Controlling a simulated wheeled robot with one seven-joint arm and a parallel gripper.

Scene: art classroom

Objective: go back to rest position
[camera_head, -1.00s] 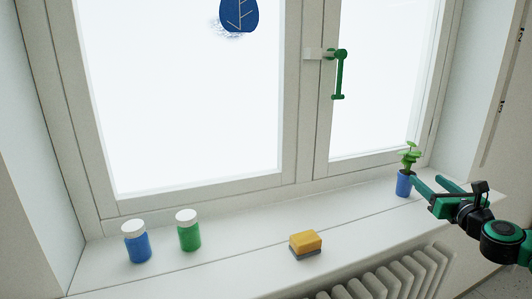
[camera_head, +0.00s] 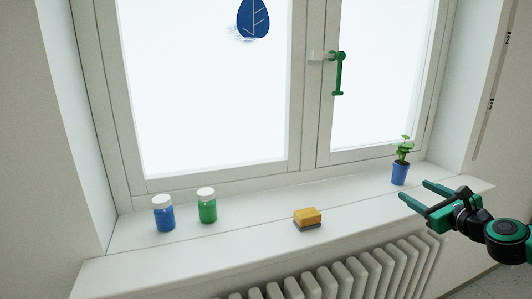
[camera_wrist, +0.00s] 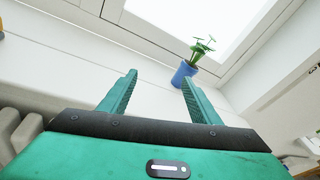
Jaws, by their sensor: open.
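My gripper (camera_head: 413,190) is at the right, in front of the windowsill, with its green fingers apart and nothing between them. In the wrist view my gripper (camera_wrist: 158,92) also shows open and empty. A small plant in a blue pot (camera_head: 400,174) stands upright on the sill, just beyond the fingertips and apart from them. In the wrist view the blue pot (camera_wrist: 182,73) is beyond the right finger.
On the windowsill (camera_head: 255,224) stand a blue jar (camera_head: 164,217) and a green jar (camera_head: 207,209), both with white lids. A yellow sponge (camera_head: 308,217) lies near the middle. A radiator (camera_head: 350,270) is below. The window (camera_head: 210,90) is closed, with a green handle (camera_head: 338,75).

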